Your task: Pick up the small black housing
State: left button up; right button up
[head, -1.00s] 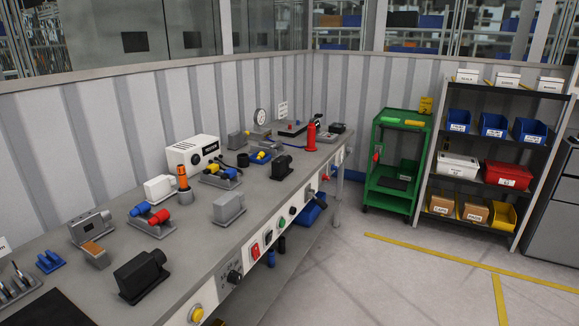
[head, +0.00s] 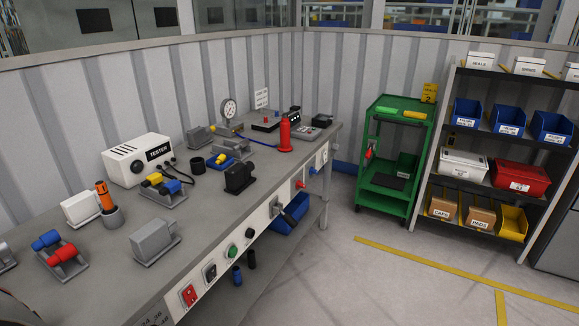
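A small black housing (head: 239,178) stands on the grey workbench (head: 215,225), near its front edge and right of the middle of the picture's left half. It is upright, with a stub on its upper right side. Nothing touches it and its visible faces are unobstructed. Neither of my grippers shows in the head view.
A green cart (head: 384,205) and shelf rack stand right. Floor between is clear.

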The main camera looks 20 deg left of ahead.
aim_at(238, 176)
jog(key=i+l, duration=0.1)
jog(key=i, duration=0.35)
jog(key=i+l+u, duration=0.1)
jog(key=i, duration=0.35)
jog(key=i+l, duration=0.1)
jog(key=i, duration=0.35)
jog(key=i+l+u, duration=0.1)
jog(key=i+u, duration=0.15)
jog(key=u, duration=0.15)
jog(key=i+l+u, duration=0.15)
jog(key=u, duration=0.25)
jog(key=i+l+u, duration=0.35)
jog(key=k+j, duration=0.05)
